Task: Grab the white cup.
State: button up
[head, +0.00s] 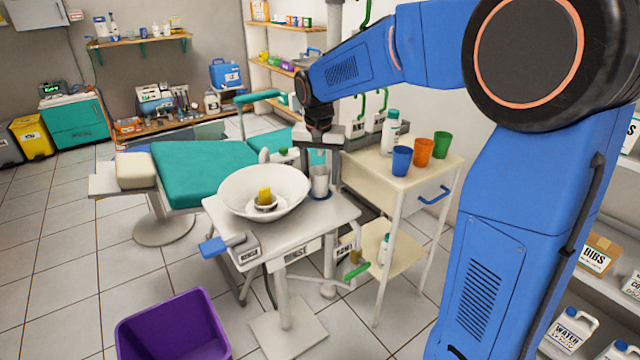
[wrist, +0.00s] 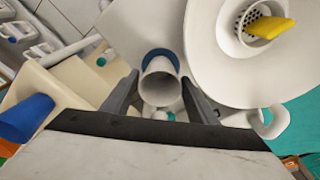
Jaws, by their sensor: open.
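The white cup (head: 320,181) stands upright on a blue round base at the right edge of the small white stand (head: 338,208), beside the white basin. In the wrist view the white cup (wrist: 160,84) shows from above, between my gripper's two dark fingers. My gripper (head: 320,150) is above the cup, pointing down. In the wrist view my gripper (wrist: 158,98) is open, with one finger on each side of the cup and a visible gap. I cannot tell whether the fingertips reach down past the rim.
The white basin (head: 238,190) with a yellow item (head: 264,195) is close left of the cup. A cream cart (head: 440,168) at the right holds blue (head: 402,160), orange (head: 424,152) and green (head: 442,145) cups and a white bottle (head: 390,132). A purple bin (head: 172,326) stands on the floor.

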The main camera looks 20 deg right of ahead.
jog(key=c, duration=0.7)
jog(key=shift+c, duration=0.2)
